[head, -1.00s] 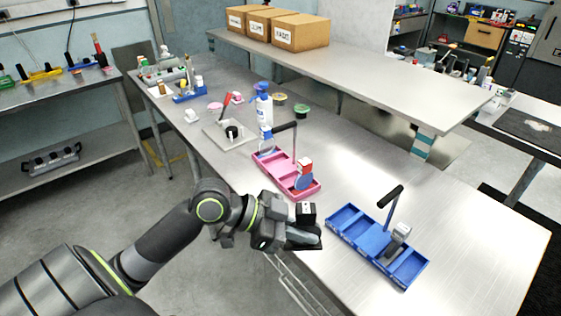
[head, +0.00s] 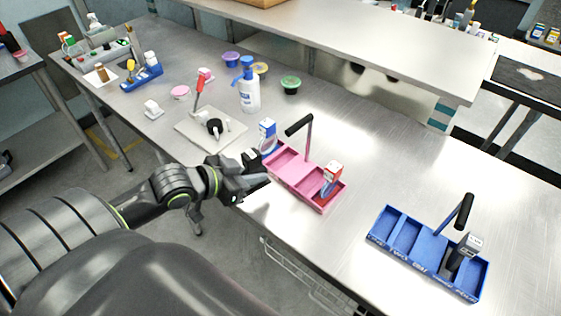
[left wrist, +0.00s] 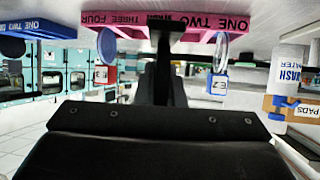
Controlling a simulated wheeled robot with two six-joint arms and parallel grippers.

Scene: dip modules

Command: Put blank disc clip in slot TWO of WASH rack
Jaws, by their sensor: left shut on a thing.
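The gripper is just in front of the left end of the pink rack (head: 294,176). In the left wrist view, the pink rack (left wrist: 193,20) carries the words ONE, TWO, THREE, FOUR and a small WASH label. A blue-and-white clip (head: 267,131) stands at the rack's left end and a red-and-white clip (head: 332,174) at its right end. The compartments between them look empty. My right gripper is out of view.
A blue rack (head: 393,251) with a grey clip (head: 467,247) stands to the right. Behind the pink rack are a wash bottle (head: 248,88) and a grey plate (head: 190,133) with a black knob. Table between the racks is clear.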

